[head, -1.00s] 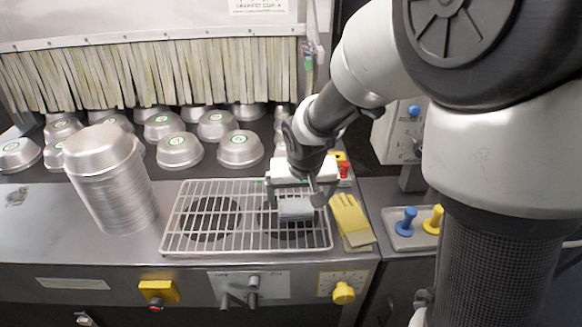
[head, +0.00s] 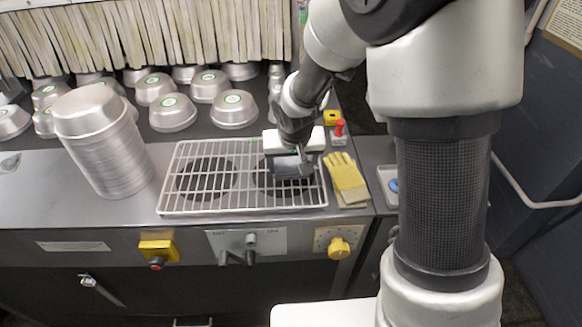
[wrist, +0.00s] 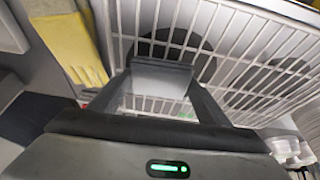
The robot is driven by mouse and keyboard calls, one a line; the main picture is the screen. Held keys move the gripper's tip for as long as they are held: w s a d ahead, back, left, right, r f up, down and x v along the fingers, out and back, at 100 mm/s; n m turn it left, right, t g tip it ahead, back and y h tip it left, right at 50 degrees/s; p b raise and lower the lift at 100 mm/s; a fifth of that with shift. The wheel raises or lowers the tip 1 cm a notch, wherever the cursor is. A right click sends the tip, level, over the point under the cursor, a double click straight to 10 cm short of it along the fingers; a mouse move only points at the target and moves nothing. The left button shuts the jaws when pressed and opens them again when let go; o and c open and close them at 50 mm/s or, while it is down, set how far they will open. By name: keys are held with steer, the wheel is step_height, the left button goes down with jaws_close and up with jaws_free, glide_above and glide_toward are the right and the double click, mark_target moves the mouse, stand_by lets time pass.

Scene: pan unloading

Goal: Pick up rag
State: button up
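A small grey folded piece, which looks like the rag (head: 291,166), is between my gripper's fingers. My gripper (head: 291,168) is over the right part of the white wire rack (head: 242,209). In the wrist view the two fingers of my gripper (wrist: 160,80) stand apart with the grey piece (wrist: 160,73) spanning the space between them. Rack wires show beyond and below it, so it seems to be above the rack. Its underside is hidden.
Yellow gloves (head: 347,181) lie right of the rack. A tall stack of metal pans (head: 108,150) stands on the left, with several upturned pans (head: 172,112) behind. A strip curtain (head: 140,38) hangs at the back. Knobs (head: 339,248) line the counter's front.

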mark_target(291, 166)
steer(key=c, duration=0.3)
steer(key=shift+r, duration=0.1)
step_height(291, 166, up, 10)
steer(key=shift+f+p, duration=0.1)
steer(key=shift+p, duration=0.4)
